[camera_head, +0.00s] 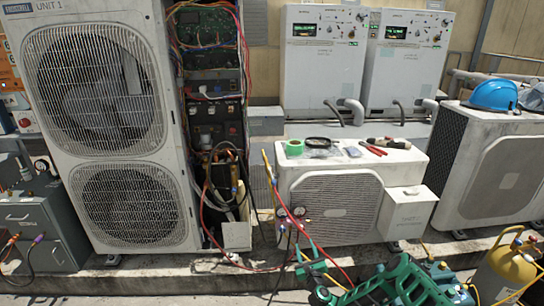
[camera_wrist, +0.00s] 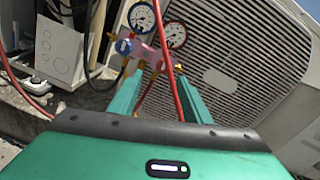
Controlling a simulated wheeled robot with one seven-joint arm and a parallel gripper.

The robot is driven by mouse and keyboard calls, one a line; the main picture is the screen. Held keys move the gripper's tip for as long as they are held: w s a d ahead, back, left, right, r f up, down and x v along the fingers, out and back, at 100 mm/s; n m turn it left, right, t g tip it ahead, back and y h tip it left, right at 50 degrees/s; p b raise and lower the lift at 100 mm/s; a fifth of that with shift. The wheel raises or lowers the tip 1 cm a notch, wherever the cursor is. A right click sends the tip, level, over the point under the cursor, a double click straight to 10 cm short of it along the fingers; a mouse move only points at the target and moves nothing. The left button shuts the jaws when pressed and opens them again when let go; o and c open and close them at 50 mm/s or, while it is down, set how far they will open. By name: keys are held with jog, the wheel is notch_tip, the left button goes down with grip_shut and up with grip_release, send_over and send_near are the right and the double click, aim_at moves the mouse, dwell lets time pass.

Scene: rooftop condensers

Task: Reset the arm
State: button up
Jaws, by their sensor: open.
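My green gripper (camera_wrist: 160,92) is open in the wrist view, its two fingers spread apart. Beyond and between them is a gauge manifold (camera_wrist: 146,52) with two round dials, a blue knob and a pink-red body. A red hose (camera_wrist: 173,82) runs down from it across the gap between the fingers. I see nothing gripped. In the head view, my green arm reaches in from the bottom right, with my gripper (camera_head: 308,262) below the manifold's dials (camera_head: 290,212), in front of the small condenser unit (camera_head: 335,205). The exact gap to the manifold is unclear.
The tall open unit (camera_head: 100,110) with wiring stands left. Green tape (camera_head: 294,147) and red-handled pliers (camera_head: 374,149) lie on the small condenser. Another condenser (camera_head: 495,170) carries a blue helmet (camera_head: 492,94). Red, yellow and black hoses hang near my arm.

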jog(key=w+a+r+n+g+y, duration=0.2)
jog(key=a+r+n+y, duration=0.2)
jog(key=r+n, duration=0.25)
jog(key=w+a+r+n+g+y, duration=0.1)
jog(key=a+r+n+y, duration=0.4)
jog(key=r, duration=0.3)
jog(key=s+r+n+g, duration=0.55)
jog(key=r+n, duration=0.25)
jog(key=n, duration=0.2)
jog(key=s+d+r+n+g+h, duration=0.35)
jog(key=s+d+r, duration=0.55)
jog(key=s+d, duration=0.3)
jog(key=s+d+r+n+g+h, duration=0.25)
jog(key=s+d+r+h, duration=0.25)
jog(key=s+d+r, duration=0.55)
jog(key=s+d+r+g, duration=0.1)
jog(key=s+d+r, duration=0.1)
jog(key=s, duration=0.9)
jog(key=s+d+r+m+g+h, duration=0.1)
jog(key=s+d+r, duration=0.1)
jog(key=s, duration=0.9)
jog(key=s+d+r+m+g, duration=0.1)
jog(key=s+d+r, duration=0.1)
jog(key=s, duration=0.9)
jog(key=shift+d+g, duration=0.35)
jog(key=shift+d, duration=0.5)
